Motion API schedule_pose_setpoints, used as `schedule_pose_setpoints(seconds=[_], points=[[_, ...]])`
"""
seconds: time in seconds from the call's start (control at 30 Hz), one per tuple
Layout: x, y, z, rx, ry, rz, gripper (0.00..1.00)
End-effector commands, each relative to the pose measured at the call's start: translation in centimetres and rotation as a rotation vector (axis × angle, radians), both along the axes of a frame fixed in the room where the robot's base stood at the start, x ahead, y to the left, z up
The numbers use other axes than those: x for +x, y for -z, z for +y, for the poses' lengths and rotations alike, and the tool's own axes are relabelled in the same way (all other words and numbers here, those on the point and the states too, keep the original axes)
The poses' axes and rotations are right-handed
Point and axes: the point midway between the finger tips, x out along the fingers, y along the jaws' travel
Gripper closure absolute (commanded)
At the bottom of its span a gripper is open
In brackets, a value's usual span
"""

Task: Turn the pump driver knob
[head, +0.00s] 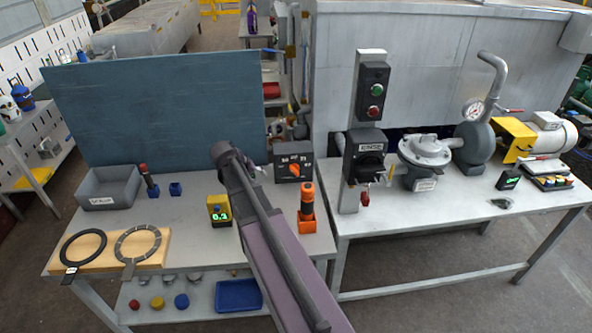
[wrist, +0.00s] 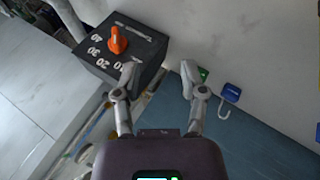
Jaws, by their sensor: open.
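A dark box with an orange knob (wrist: 118,40) and white numbers around it fills the upper left of the wrist view. In the head view the same orange knob (head: 295,170) is on a dark box at the back right of the left table. My gripper (wrist: 159,76) is open and empty, its left fingertip near the box's lower right corner in the picture. The knob is beyond the fingertips, up and left, not between them. A black switch box (head: 367,157) with a dark knob is on the post by the pump; its label is hard to read.
A post with a green and red button box (head: 374,92) stands right of the orange-knob box. An orange flashlight-like tool (head: 307,203) stands in front of it. A yellow meter (head: 219,211) is nearby. A blue padlock-like item (wrist: 231,92) lies right of my gripper.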

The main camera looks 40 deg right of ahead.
Motion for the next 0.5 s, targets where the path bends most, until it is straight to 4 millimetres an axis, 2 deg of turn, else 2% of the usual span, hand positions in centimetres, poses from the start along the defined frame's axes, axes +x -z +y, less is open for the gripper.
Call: schedule_pose_setpoints(seconds=[0.03, 0.1, 0.2, 0.3, 0.5], points=[[1.1, -0.5, -2.3, -0.041, 0.023, -0.003, 0.46], [1.5, -1.0, -4.6, -0.091, 0.046, -0.005, 0.46], [1.8, -1.6, -6.8, -0.139, 0.067, -0.007, 0.46], [1.9, -1.9, -7.7, -0.162, 0.076, -0.008, 0.46], [1.8, -2.0, -7.9, -0.168, 0.077, -0.009, 0.46]])
